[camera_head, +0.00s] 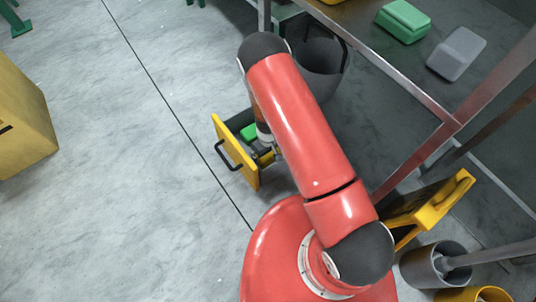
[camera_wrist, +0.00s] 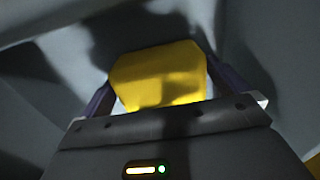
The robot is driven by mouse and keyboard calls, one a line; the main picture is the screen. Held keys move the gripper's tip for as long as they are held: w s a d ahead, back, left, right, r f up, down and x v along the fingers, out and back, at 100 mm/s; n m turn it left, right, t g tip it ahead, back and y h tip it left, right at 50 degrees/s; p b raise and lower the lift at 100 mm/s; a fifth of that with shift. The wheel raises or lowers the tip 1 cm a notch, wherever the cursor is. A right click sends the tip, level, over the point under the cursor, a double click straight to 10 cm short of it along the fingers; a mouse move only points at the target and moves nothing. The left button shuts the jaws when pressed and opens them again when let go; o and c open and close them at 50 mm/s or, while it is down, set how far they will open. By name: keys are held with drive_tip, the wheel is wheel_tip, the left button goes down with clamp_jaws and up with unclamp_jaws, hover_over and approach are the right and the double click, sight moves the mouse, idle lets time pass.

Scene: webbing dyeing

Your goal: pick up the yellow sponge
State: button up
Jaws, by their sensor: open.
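The yellow sponge (camera_wrist: 158,78) lies inside an open drawer and shows large in the wrist view. It sits between the two fingers of my gripper (camera_wrist: 160,84), which are spread to either side of it. A dark shadow falls across the sponge. In the head view my gripper (camera_head: 264,148) reaches down into the drawer, and a small yellow patch of the sponge (camera_head: 266,160) shows below it. The rest is hidden by my arm. I cannot tell whether the fingers touch the sponge.
The drawer has a yellow front (camera_head: 236,153) with a black handle (camera_head: 226,156). A green block (camera_head: 249,132) lies in it. A grey bin (camera_head: 322,68) stands behind. A table (camera_head: 412,98) holds a green container (camera_head: 403,21) and a grey block (camera_head: 457,53).

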drive_tip(key=c, duration=0.8)
drive_tip(key=shift+r, duration=0.15)
wheel_tip(320, 180, up, 20)
drive_tip(key=p, duration=0.3)
